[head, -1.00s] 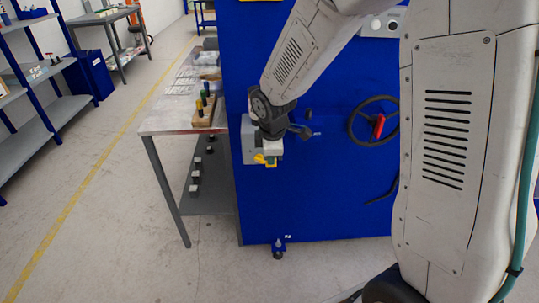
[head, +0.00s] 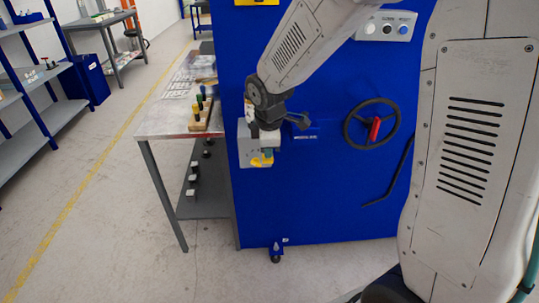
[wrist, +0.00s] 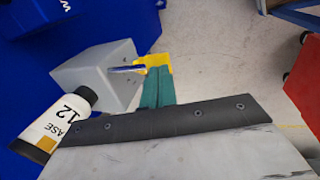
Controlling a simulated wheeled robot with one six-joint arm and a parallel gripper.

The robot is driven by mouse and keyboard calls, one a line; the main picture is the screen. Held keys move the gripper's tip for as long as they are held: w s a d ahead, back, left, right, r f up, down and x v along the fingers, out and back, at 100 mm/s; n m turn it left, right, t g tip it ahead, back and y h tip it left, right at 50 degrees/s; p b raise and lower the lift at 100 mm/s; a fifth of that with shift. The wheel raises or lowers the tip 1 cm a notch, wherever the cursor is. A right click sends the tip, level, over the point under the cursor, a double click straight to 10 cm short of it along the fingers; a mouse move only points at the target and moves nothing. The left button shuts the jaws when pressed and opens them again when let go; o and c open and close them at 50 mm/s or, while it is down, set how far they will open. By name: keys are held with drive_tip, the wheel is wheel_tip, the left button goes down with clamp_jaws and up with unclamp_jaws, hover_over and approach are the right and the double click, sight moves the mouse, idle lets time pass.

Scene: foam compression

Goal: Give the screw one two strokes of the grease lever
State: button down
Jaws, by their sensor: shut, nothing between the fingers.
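A grey lubricator box (head: 246,147) is fixed to the left part of the blue machine front; it also shows in the wrist view (wrist: 88,77). A short metal lever rod (wrist: 125,70) sticks out of the box toward my fingers. A white grease cartridge (wrist: 62,118), marked "12" and partly reading "ASE", stands beside the box. My gripper (head: 262,160) is in front of the box, its yellow fingertips (wrist: 155,64) together and empty. The rod's end lies at the fingertips; I cannot tell if they touch. In the head view my wrist hides the rod and part of the box.
The blue machine (head: 330,200) carries a black handwheel (head: 353,131) with a red grip and a button panel (head: 388,26). A metal table (head: 160,122) with a block of coloured handles stands left. The floor in front is clear.

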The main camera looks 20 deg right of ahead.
drive_tip(key=v, duration=1.1)
drive_tip(key=shift+w+r, duration=0.25)
idle(1.8)
